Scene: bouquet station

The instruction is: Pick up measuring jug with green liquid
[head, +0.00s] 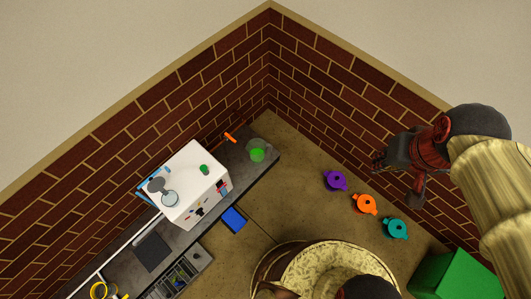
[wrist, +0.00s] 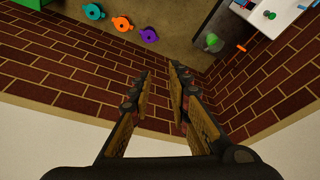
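The measuring jug with green liquid (head: 257,153) looks clear, with bright green contents, and stands near the far end of a dark counter close to the brick wall corner. It also shows small near the top of the wrist view (wrist: 213,41). My gripper (head: 380,162) is well to the right of the jug in the head view, apart from it and near the right brick wall. In the wrist view my gripper (wrist: 161,69) shows two separated fingers with nothing between them. The jug's handle is too small to make out.
A white box (head: 182,203) with small items on top stands on the counter (head: 235,165) left of the jug. An orange object (head: 230,137) lies beside the jug. Purple (head: 335,181), orange (head: 365,204) and teal (head: 396,229) pots stand apart. A green box (head: 462,278) is at lower right.

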